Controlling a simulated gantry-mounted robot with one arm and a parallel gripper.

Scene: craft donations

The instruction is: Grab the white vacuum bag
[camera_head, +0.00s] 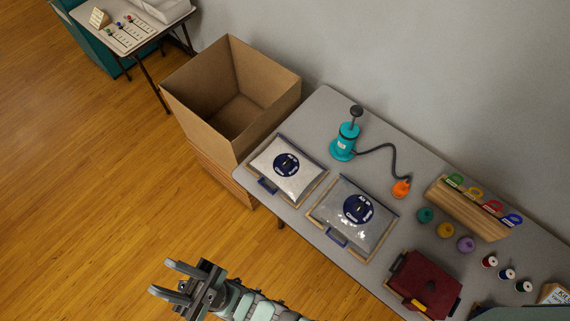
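Two vacuum bags with round dark blue labels lie flat on the grey table. The left vacuum bag (263,163) looks white, and has a tan frame and a blue handle at its lower left. The right vacuum bag (337,205) looks greyer, with shiny highlights and a similar frame and handle. My gripper (162,278) is at the lower left of the picture, over the wood floor and off the table. Its two fingers point left and are spread apart with nothing between them. It is well apart from both bags.
A large open cardboard box (203,91) stands beside the table's left end. A teal pump (344,143) with a dark hose and orange nozzle (401,189) stands behind the bags. A dark red case (427,279), yarn balls, spools and a wooden rack (463,212) are to the right.

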